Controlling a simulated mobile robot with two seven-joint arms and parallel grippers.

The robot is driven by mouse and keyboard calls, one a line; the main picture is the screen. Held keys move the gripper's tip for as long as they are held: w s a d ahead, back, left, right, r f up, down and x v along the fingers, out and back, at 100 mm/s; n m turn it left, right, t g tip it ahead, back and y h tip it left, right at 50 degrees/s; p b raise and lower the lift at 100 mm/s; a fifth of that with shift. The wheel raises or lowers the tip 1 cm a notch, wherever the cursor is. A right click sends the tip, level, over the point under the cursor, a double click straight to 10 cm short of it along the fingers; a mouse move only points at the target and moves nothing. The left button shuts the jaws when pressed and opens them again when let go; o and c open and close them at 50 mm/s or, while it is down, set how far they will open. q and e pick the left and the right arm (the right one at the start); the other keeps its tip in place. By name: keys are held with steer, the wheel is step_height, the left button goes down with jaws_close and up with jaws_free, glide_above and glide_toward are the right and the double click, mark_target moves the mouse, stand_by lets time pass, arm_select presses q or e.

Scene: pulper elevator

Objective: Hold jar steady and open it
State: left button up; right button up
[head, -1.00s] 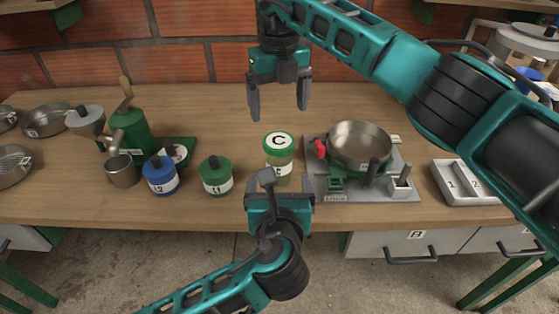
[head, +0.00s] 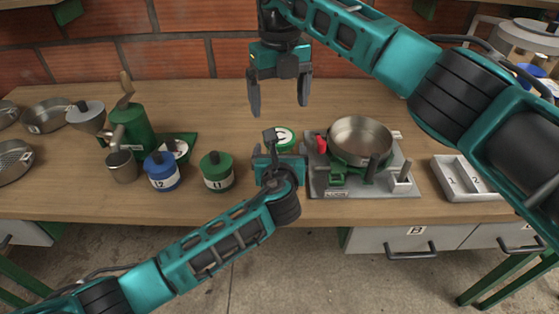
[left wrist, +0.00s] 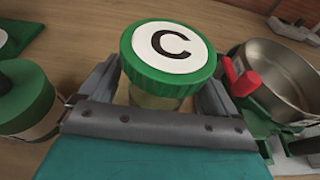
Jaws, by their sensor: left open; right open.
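The jar has a green lid with a white disc marked C (head: 284,137). In the head view its body is mostly hidden behind my left gripper (head: 279,158). In the left wrist view the jar's lid (left wrist: 170,52) stands upright between the two fingers of my left gripper (left wrist: 160,95), which is open around the jar's body. Whether either finger touches the jar I cannot tell. My right gripper (head: 279,95) is open and empty, pointing down above and behind the jar.
A green grinder (head: 133,130) is further left. A scale-like device with a metal pan (head: 361,140) stands close on the right, with a red part. A white tray (head: 465,180) lies further right.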

mark_target(279, 136)
arm_select(q)
steer(key=c, duration=1.5)
jaws_close()
arm_select(e)
steer(key=shift+c, duration=1)
steer(key=m, duration=0.4)
steer(key=shift+r, duration=0.1)
steer(key=m, duration=0.3)
steer(key=shift+m, duration=0.3)
steer(key=m, duration=0.5)
steer(key=shift+m, duration=0.4)
steer(key=shift+f, duration=4.1)
